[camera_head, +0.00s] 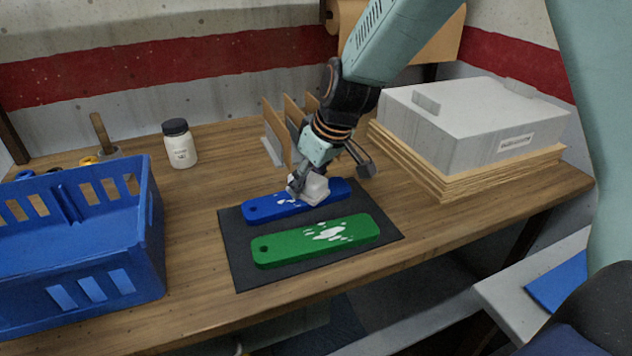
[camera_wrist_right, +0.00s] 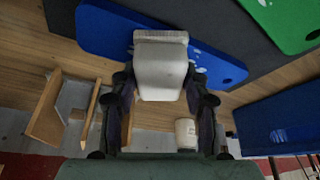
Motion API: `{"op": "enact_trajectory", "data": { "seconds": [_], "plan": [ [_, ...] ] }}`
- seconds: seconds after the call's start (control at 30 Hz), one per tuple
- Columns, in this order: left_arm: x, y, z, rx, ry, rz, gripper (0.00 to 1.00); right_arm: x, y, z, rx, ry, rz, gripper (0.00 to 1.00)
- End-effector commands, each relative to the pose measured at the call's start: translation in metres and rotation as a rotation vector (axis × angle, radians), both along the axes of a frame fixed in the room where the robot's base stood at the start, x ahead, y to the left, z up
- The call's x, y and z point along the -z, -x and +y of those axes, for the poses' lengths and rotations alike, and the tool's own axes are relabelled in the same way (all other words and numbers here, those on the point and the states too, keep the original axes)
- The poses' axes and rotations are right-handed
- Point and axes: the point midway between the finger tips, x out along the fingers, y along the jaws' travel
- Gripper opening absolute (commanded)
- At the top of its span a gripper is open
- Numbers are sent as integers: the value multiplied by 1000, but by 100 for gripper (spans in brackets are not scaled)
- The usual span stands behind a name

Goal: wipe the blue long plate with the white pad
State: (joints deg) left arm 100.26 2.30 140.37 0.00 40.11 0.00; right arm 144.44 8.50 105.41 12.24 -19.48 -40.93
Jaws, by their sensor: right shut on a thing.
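The blue long plate (camera_head: 262,210) lies on a dark mat (camera_head: 237,262) in the middle of the table, with white marks showing near its middle. My right gripper (camera_head: 308,182) is over it and shut on the white pad (camera_head: 316,190). The pad is at the plate's top face; I cannot tell if it presses on it. In the right wrist view the pad (camera_wrist_right: 160,66) sits between the fingers, in front of the blue plate (camera_wrist_right: 108,28). My left gripper does not show.
A green plate (camera_head: 290,246) with white marks lies on the mat nearer the front edge. A blue crate (camera_head: 152,235) stands left, a white jar (camera_head: 181,148) behind. A grey case (camera_head: 470,128) on boards (camera_head: 412,163) stands right. Wooden dividers (camera_head: 273,128) stand behind the plate.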

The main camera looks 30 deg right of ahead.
Motion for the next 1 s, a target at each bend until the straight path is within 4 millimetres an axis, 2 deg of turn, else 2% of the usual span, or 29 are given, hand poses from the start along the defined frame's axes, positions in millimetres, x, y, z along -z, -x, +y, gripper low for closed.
{"op": "enact_trajectory", "data": {
  "seconds": [0.17,0.5,0.77,1.0],
  "plan": [
    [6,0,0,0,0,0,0,1,0,6,-1,2,-1,15],
    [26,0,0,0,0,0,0,4,-1,31,-1,2,-1,15],
    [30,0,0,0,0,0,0,3,-1,40,-1,1,1,15],
    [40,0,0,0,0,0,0,3,-2,58,-2,3,1,15]
  ]
}}
